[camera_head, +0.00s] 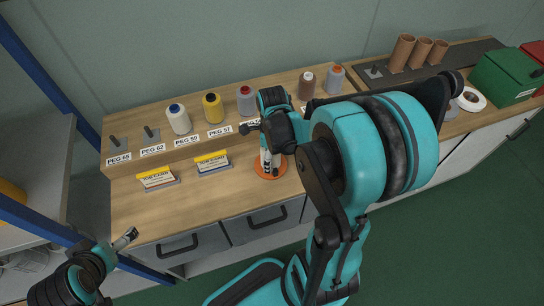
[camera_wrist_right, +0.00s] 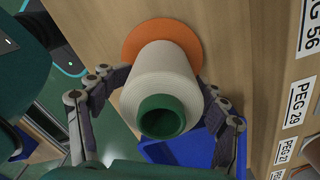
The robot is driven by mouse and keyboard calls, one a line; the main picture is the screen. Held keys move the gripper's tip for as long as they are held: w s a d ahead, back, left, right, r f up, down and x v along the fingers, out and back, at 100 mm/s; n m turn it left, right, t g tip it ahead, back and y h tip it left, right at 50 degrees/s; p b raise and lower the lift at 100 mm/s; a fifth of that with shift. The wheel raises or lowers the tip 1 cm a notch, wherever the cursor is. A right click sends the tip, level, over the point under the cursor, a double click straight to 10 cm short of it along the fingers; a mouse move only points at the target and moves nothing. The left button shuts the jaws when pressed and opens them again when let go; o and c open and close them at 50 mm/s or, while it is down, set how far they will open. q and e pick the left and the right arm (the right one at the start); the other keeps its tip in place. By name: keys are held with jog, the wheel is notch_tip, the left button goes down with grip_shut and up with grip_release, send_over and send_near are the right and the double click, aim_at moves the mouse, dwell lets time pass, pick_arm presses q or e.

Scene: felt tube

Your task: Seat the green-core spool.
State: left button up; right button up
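The green-core spool (camera_wrist_right: 150,78) is a white cone with a green core. In the right wrist view it stands over an orange disc (camera_wrist_right: 140,30) on the wooden top; whether it touches the disc is hidden. My right gripper (camera_wrist_right: 168,80) has a finger on each side, both seeming to touch the spool. In the head view this gripper (camera_head: 268,160) is over the orange disc (camera_head: 280,174), and the arm hides most of the spool. Bare pegs (camera_head: 115,141) and (camera_head: 151,133) stand at the left of the rear shelf. My left gripper (camera_head: 125,239) is low left, away from the spools; its opening is unclear.
On the shelf stand blue-core (camera_head: 178,122), yellow (camera_head: 212,108), red-core (camera_head: 245,101), brown (camera_head: 306,86) and orange-core (camera_head: 336,80) spools. Peg labels line its front. Two job cards (camera_head: 157,178) and (camera_head: 212,162) lie left of the disc. Cardboard tubes (camera_head: 402,52) and a green box (camera_head: 508,77) are right.

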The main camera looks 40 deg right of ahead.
jog(key=shift+o, duration=0.2)
jog(key=shift+w+d, duration=0.1)
jog(key=shift+w, duration=0.05)
jog(key=shift+r, duration=0.1)
notch_tip(320, 180, up, 12)
dwell(0.4)
dwell(0.4)
